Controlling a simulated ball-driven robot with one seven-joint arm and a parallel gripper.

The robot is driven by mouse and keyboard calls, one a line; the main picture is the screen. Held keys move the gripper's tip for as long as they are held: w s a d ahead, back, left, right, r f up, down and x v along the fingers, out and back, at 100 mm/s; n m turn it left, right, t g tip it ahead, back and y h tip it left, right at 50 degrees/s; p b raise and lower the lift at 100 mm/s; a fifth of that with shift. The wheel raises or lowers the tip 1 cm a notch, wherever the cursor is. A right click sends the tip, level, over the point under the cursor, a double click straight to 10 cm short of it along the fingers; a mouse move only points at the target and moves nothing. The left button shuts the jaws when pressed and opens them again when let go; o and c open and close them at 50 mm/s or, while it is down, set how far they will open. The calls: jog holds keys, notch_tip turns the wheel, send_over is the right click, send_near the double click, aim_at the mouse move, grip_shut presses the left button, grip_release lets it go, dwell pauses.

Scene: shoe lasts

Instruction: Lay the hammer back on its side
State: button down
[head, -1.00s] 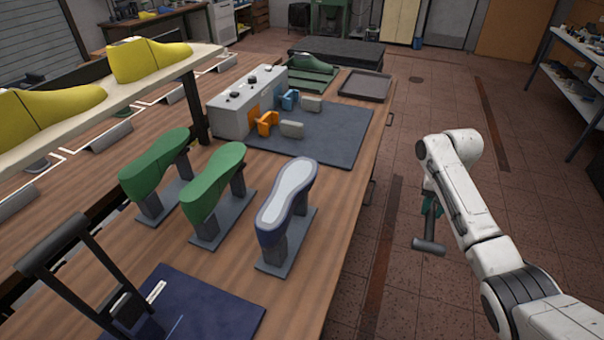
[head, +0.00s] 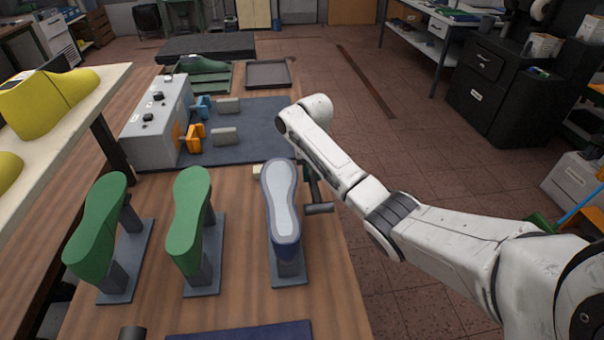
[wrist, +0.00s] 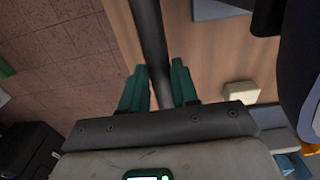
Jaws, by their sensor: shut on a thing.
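My gripper (wrist: 159,88) has its green fingers closed on either side of the dark handle of the hammer (wrist: 151,40) in the wrist view. In the head view the hammer (head: 319,208) hangs below my gripper (head: 306,173), its dark head lowest, near the right edge of the wooden bench (head: 245,240). The hammer is to the right of the navy last with a pale sole. The gripper is partly hidden by my arm in the head view. I cannot tell whether the hammer head touches the bench.
The navy last (head: 283,205) stands on a grey stand close to my gripper. Two green lasts (head: 188,220) stand further left. A small cream block (wrist: 240,92) lies on the bench nearby. A grey machine (head: 155,120) and blue-grey mat (head: 255,140) are beyond. Open floor is to the right.

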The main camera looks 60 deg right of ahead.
jog(key=b, duration=0.6)
send_over(311, 198)
jog(key=shift+f, duration=3.6)
jog(key=c, duration=0.8)
grip_release()
jog(key=shift+s, duration=0.1)
notch_tip(311, 198, up, 11)
jog(key=shift+f+p, duration=0.1)
jog(key=shift+p, duration=0.4)
